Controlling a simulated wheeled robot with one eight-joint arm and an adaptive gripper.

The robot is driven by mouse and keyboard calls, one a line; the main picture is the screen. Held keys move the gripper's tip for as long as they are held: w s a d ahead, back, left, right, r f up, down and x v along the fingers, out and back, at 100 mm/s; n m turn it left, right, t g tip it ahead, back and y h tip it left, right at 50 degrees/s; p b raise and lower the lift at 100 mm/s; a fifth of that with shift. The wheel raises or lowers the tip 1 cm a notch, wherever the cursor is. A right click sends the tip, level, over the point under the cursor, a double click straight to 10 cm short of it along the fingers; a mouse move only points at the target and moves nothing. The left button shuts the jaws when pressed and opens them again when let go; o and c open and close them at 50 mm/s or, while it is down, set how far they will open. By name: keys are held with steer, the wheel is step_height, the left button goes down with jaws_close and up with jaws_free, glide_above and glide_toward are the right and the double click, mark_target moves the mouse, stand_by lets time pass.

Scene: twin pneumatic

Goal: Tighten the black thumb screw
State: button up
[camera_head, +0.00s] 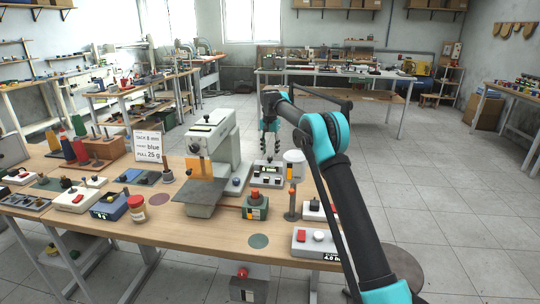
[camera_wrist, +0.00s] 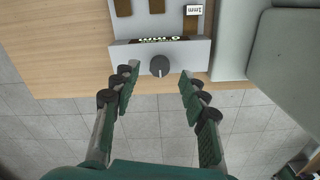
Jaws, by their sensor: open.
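My gripper (camera_head: 270,138) is open and empty, raised over the far side of the bench beside the white press. In the wrist view my two fingers (camera_wrist: 156,90) are spread apart. Between and slightly beyond their tips is a round dark knob (camera_wrist: 160,66) with a pale mark, on the edge of a light grey box (camera_wrist: 195,47). No finger visibly touches it. A small black knob (camera_head: 207,117) also sits on top of the white press (camera_head: 222,140). I cannot tell for sure which one is the black thumb screw.
The wooden bench (camera_head: 160,232) is crowded with small devices. A box with a display (camera_head: 267,173) and a white cylinder (camera_head: 294,165) stand below and right of my gripper. The pale press body (camera_wrist: 290,65) is close on the right in the wrist view. Tiled floor lies beyond the bench edge.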

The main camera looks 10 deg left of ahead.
mark_target(270, 157)
step_height(270, 157, up, 10)
steer(key=shift+f, duration=0.2)
steer(key=shift+s, duration=0.1)
stand_by(0.3)
